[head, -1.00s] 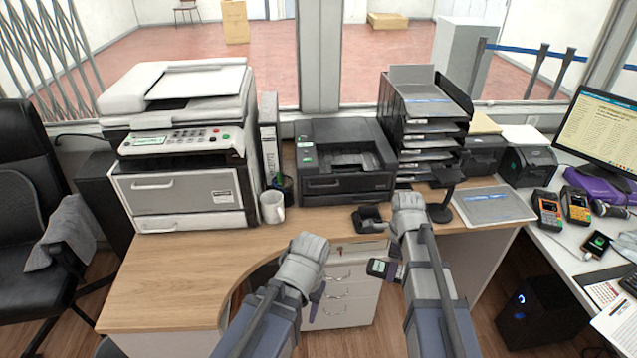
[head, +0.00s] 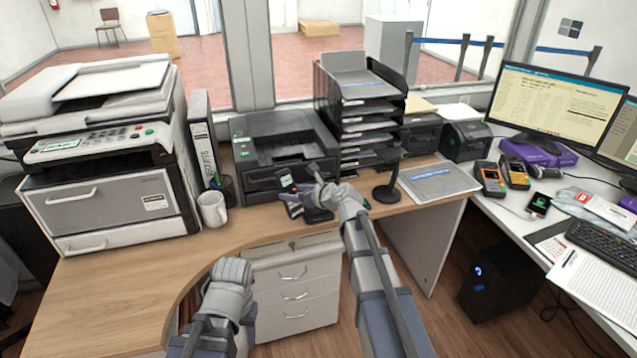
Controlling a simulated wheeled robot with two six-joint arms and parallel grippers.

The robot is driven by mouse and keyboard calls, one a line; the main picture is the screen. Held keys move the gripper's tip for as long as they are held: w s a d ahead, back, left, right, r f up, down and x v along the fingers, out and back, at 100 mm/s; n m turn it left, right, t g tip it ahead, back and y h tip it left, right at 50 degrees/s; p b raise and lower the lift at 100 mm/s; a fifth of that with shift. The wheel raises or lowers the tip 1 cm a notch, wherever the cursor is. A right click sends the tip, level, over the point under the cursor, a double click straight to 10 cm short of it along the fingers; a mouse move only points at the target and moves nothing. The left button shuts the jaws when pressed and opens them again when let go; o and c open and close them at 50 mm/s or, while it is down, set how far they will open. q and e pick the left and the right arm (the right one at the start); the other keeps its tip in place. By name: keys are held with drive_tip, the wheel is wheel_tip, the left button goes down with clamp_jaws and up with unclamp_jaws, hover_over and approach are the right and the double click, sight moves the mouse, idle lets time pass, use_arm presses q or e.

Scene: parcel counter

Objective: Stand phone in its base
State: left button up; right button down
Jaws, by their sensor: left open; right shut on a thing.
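The phone (head: 288,184) is a small dark handset with a lit screen. My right gripper (head: 312,184) is shut on it and holds it tilted, just above and behind the dark base (head: 318,214). The base sits on the wooden counter in front of the black printer. The phone and gripper partly overlap the base, so I cannot tell whether the phone touches it. My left gripper (head: 250,325) is open and empty, low in front of the drawers, with its fingers mostly hidden by its wrist.
The wooden counter (head: 130,270) is clear at the left front.

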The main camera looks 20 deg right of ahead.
drive_tip(key=w+d+r+m+t+h+b, duration=0.3)
drive_tip(key=d+r+m+t+h, duration=0.1)
drive_tip(key=d, duration=0.4)
drive_tip(key=shift+w+d+m+t+h, duration=0.25)
drive_tip(key=shift+m+t+h, duration=0.3)
drive_tip(key=shift+t, duration=0.35)
drive_tip(key=shift+f, duration=0.15)
wheel_tip(320, 180, down, 4)
drive_tip(key=b, duration=0.3)
drive_tip(key=shift+r+b, duration=0.2)
drive_tip(key=shift+b, duration=0.15)
drive_tip(key=shift+s, duration=0.1)
drive_tip(key=shift+f+t+b, duration=0.2)
drive_tip(key=shift+t+b, duration=0.1)
drive_tip(key=shift+b, duration=0.5)
